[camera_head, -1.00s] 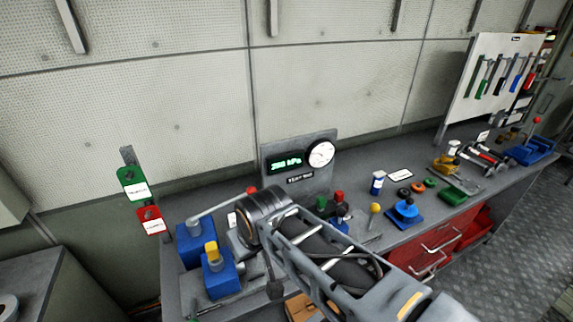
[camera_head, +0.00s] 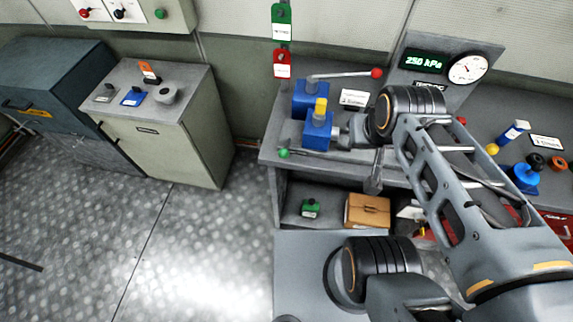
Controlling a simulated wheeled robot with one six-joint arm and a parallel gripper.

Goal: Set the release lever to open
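Two levers show on the bench, and no label that I can read tells which is the release lever. My arm crosses the bench from the right; my gripper cannot be made out.
A yellow-topped blue block (camera_head: 318,132) stands close to my arm. A gauge board (camera_head: 440,65) reading 250 kPa stands behind. A brown box (camera_head: 368,210) sits on the lower shelf. A pale cabinet (camera_head: 170,140) stands left; the floor (camera_head: 190,240) between is clear.

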